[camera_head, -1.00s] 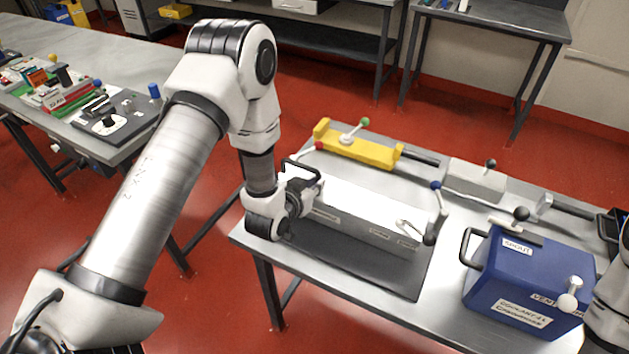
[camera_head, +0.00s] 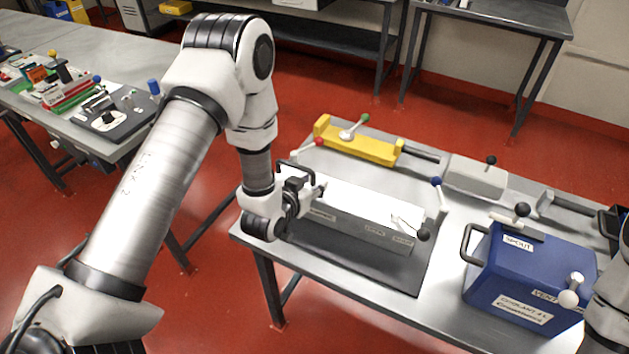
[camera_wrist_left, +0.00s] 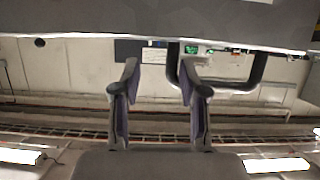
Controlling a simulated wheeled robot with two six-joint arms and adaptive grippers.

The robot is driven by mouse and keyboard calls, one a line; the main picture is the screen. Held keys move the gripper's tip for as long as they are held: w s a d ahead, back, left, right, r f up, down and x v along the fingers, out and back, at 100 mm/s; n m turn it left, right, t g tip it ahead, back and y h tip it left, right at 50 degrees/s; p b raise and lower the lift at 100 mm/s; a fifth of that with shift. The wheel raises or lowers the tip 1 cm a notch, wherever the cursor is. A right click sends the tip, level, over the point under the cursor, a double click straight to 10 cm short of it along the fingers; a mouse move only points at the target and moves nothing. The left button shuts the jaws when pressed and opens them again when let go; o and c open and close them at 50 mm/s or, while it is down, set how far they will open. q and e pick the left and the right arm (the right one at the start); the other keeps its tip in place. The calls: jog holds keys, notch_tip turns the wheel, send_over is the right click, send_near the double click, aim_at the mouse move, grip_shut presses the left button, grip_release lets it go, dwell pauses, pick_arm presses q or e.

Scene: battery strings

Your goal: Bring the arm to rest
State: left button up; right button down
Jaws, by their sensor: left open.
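My left arm comes in from the left in the head view and bends down at the elbow. Its gripper (camera_head: 314,192) is at the left end of the long grey-white box (camera_head: 365,215) on the metal table. A dark bar handle (camera_wrist_left: 258,75) shows beyond the fingers there. Whether the gripper touches the box is unclear in the head view. Only a link of my right arm shows at the right edge; its gripper is outside the frame.
A blue box (camera_head: 525,275) with handles stands on the right of the table. A yellow bar-shaped unit (camera_head: 362,147) and a grey block (camera_head: 475,177) are behind. A dark mat (camera_head: 400,279) lies under the box. Another table (camera_head: 70,125) with small devices is at left.

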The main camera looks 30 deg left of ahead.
pick_arm(q)
jog(key=v, duration=0.7)
jog(key=s+f, duration=0.1)
jog(key=f, duration=0.1)
jog(key=s+d+f+g, duration=0.1)
jog(key=f, duration=0.1)
jog(key=s+f+g, duration=0.1)
jog(key=s+f, duration=0.1)
jog(key=f, duration=0.1)
jog(key=shift+d+m, duration=0.2)
jog(key=shift+m, duration=0.1)
jog(key=s+f+g, duration=0.5)
jog(key=s+f, duration=0.1)
jog(key=s, duration=0.5)
jog(key=s+f+n+g, duration=0.1)
jog(key=s+f+g, duration=0.5)
jog(key=s, duration=0.5)
jog(key=shift+d+f, duration=0.15)
jog(key=shift+d, duration=0.1)
jog(key=shift+s, duration=0.1)
